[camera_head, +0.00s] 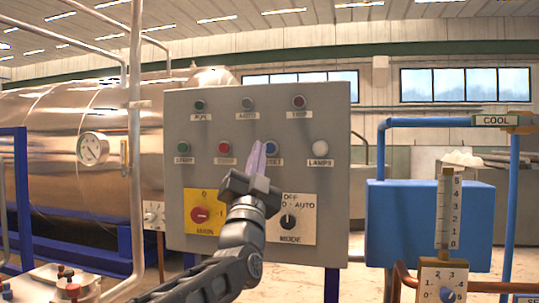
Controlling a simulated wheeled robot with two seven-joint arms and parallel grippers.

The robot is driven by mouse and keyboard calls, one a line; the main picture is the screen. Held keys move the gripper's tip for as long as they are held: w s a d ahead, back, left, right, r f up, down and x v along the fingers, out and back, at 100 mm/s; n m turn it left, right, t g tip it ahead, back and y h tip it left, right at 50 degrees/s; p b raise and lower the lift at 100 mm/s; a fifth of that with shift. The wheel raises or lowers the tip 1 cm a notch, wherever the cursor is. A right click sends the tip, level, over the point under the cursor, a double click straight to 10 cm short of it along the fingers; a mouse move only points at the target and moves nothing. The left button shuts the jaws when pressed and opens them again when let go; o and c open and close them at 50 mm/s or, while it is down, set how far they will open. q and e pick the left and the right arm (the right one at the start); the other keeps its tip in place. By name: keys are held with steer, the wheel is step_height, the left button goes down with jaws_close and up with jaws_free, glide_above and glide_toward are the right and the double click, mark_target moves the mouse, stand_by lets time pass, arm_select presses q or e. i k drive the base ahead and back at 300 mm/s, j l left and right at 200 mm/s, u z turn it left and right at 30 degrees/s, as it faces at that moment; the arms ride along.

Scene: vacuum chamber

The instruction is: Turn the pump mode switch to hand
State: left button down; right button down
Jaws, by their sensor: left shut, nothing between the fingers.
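The pump mode switch (288,221) is a small black knob on a white plate marked MODE, low on the right of the grey control panel (330,125). The plate reads OFF at the top and AUTO at the right. Its left-hand label is partly hidden by my gripper, with only a last letter D showing. The knob's pointer is too small to read surely. My left gripper (258,155) is shut and empty, its pale fingers pointing up in front of the panel, above and left of the knob. It partly covers the blue button. My right gripper is not in view.
A red main switch (201,215) on a yellow plate sits left of my wrist. Buttons and lamps (224,149) fill the panel above.

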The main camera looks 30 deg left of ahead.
mark_target(288, 221)
steer(key=k+l, duration=0.3)
steer(key=k, duration=0.15)
steer(key=k+l, duration=0.35)
steer(key=k, duration=0.1)
